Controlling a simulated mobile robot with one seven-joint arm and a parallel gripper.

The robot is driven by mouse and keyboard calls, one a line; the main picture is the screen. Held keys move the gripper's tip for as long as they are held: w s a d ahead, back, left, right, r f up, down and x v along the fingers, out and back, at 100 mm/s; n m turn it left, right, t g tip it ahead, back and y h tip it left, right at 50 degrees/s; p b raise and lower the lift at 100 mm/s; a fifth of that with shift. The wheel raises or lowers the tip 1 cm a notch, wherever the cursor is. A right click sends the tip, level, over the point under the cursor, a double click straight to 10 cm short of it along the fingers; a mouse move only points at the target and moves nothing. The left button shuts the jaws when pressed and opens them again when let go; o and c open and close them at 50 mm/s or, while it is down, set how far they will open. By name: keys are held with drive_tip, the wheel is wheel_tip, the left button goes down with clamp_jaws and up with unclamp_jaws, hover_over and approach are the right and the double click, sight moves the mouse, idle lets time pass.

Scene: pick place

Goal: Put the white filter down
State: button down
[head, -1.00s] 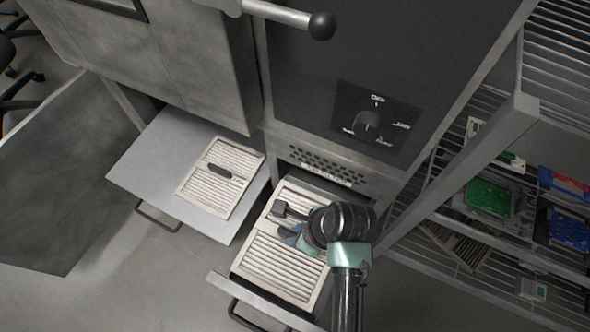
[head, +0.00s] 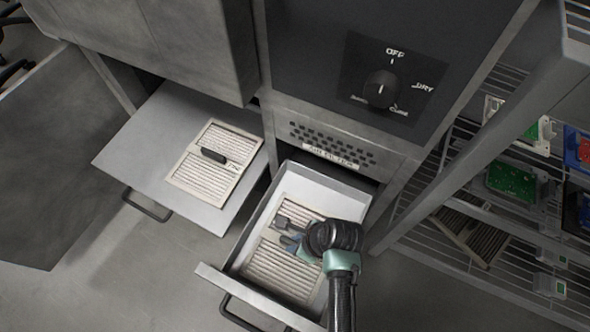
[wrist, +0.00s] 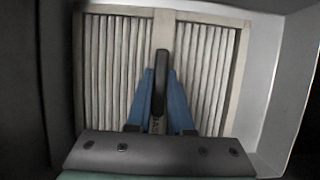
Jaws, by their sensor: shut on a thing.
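A white slatted filter (head: 278,275) lies flat inside the open right drawer (head: 225,277), within its walls; whether it touches the drawer floor is hard to tell. My gripper (head: 287,240) is over the filter and shut on its dark handle. In the wrist view the blue fingers of my gripper (wrist: 162,88) stand on both sides of the black handle (wrist: 161,65), with the white filter (wrist: 107,65) spread behind them. My gripper and wrist hide part of the filter in the head view. A second, similar filter (head: 232,147) with a black handle lies on the left pulled-out tray (head: 140,150).
The machine's dark front with its knob (head: 381,89) rises behind the drawer. A wire rack (head: 420,235) with circuit boards and a leaning dark filter (head: 470,235) stands at the right. Bare floor (head: 130,270) shows at the lower left.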

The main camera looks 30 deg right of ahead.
drive_tip(key=c, duration=0.8)
unclamp_jaws()
drive_tip(key=p+v, duration=0.6)
drive_tip(key=v, duration=0.6)
drive_tip(key=shift+r, duration=0.1)
